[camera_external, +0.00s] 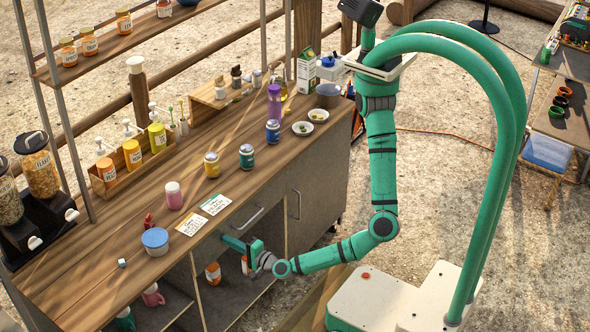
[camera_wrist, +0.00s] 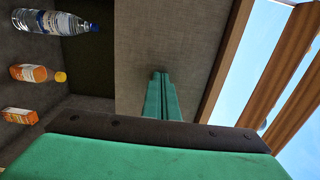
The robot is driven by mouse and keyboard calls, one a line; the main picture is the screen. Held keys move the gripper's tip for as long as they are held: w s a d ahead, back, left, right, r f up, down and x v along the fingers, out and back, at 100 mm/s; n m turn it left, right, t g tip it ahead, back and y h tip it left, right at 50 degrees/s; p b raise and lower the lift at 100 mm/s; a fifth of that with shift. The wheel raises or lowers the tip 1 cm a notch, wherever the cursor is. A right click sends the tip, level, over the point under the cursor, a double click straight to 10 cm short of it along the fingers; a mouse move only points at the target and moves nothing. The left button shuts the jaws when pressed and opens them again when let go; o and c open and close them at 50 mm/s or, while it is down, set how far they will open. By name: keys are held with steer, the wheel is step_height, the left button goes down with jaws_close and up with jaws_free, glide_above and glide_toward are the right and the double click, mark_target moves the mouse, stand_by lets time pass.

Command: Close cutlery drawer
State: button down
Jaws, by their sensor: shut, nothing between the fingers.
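In the external view, a grey front with a bar handle (camera_external: 256,217) sits just under the wooden counter; it looks like a drawer front, and I cannot tell whether it is flush. My gripper (camera_external: 226,239) is left of this handle, just below the counter's front edge and above the open shelf space. In the wrist view my gripper's green fingers (camera_wrist: 160,76) are together and empty, pointing at a plain grey panel (camera_wrist: 185,45). I cannot tell whether the fingertips touch it. No cutlery is visible.
The wooden counter (camera_external: 130,262) holds jars, cans, cards and a blue-lidded tub (camera_external: 155,241). Below are open shelves with bottles, including a water bottle (camera_wrist: 55,22) and an orange bottle (camera_wrist: 38,74). A door with an upright handle (camera_external: 297,204) is to the right.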

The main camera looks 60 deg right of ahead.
steer(key=shift+w+r, duration=0.2)
steer(key=shift+w, duration=0.2)
steer(key=s, duration=1.4)
steer(key=shift+s+f, duration=0.2)
steer(key=shift+s, duration=0.2)
steer(key=shift+d, duration=0.1)
